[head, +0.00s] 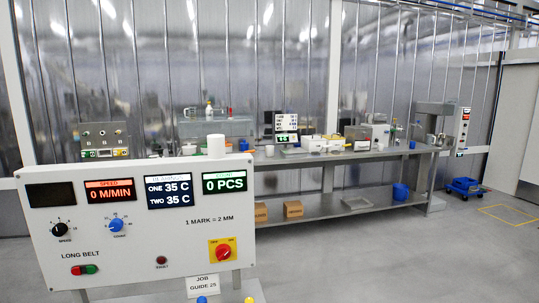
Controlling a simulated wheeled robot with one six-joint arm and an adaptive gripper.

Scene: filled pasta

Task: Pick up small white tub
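My gripper is not in this view.
The control panel (130,222) fills the left foreground and blocks what lies behind it. A long steel bench (400,150) with equipment runs behind to the right. Boxes (293,209) sit on its lower shelf. A blue cart (466,187) stands at right. The right floor is open.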

